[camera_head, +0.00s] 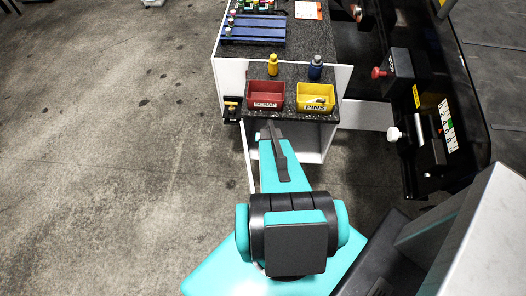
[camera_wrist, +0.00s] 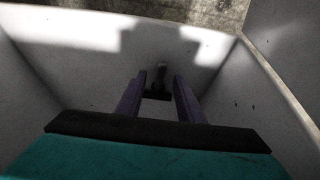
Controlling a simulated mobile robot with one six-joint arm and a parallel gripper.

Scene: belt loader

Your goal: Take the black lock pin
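In the wrist view my gripper (camera_wrist: 160,77) is open, with its two dark fingers spread apart. A small dark upright object (camera_wrist: 158,80) with a grey sheen shows between the fingers in the picture. It may be the black lock pin, but shadow hides its shape, and I cannot tell how deep it lies beyond the fingertips. In the head view my gripper (camera_head: 271,130) is at the front of the bench, below the red bin. The yellow bin (camera_head: 317,105) marked PINS has small dark contents, too small to name.
The red bin (camera_head: 264,103) is marked SCRAP. A yellow bottle (camera_head: 272,64) and a blue bottle (camera_head: 315,67) stand behind the bins. Pale walls (camera_wrist: 270,75) surround my gripper in the wrist view. Dark machinery (camera_head: 400,80) stands at right; the floor (camera_head: 110,150) at left is clear.

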